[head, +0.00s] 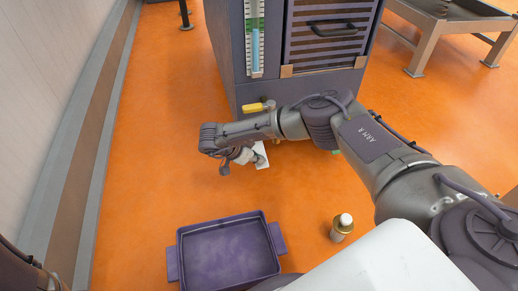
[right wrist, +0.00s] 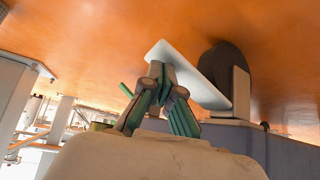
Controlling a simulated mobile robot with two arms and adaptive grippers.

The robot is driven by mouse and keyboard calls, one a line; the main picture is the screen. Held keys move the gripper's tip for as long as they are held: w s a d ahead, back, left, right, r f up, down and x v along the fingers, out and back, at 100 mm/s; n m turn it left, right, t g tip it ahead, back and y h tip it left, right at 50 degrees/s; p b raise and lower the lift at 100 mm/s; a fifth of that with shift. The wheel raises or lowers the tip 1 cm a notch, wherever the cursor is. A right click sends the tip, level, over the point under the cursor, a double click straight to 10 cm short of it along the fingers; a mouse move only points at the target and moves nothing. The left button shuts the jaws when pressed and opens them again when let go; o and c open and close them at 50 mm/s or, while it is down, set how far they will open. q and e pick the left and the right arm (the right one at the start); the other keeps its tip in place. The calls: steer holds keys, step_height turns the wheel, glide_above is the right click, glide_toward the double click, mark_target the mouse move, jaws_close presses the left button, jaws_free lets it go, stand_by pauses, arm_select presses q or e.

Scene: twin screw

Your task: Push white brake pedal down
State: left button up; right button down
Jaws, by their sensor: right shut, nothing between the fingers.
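The white brake pedal (head: 262,158) shows low in front of the cabinet in the head view, partly hidden by my right gripper (head: 246,156). In the right wrist view the pedal (right wrist: 190,76) is a flat white plate reaching out from the base of the cabinet. My right gripper (right wrist: 160,70) is shut and empty, its green-padded fingertips overlapping the near-left end of the plate. I cannot tell whether the fingertips touch the pedal. My left gripper is not in view.
The dark cabinet (head: 306,83) with a yellow-handled valve (head: 256,107) stands behind the pedal. A dark caster wheel (right wrist: 226,74) is beside the pedal. A purple tray (head: 273,233) and a gold bottle with a white cap (head: 342,228) are on the orange floor. Floor at left is clear.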

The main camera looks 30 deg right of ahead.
steer(key=shift+f, duration=0.4)
steer(key=shift+r, duration=0.1)
steer(key=shift+a+r+p, duration=0.2)
steer(key=shift+r+p, duration=0.2)
steer(key=shift+r, duration=0.1)
steer(key=shift+a+r+p, duration=0.2)
steer(key=shift+r+p, duration=0.2)
steer(key=shift+r, duration=0.1)
steer(key=d+p+v, duration=0.1)
steer(key=p+v, duration=0.3)
steer(key=v, duration=0.2)
steer(key=shift+r+p, duration=0.4)
steer(key=shift+r, duration=0.1)
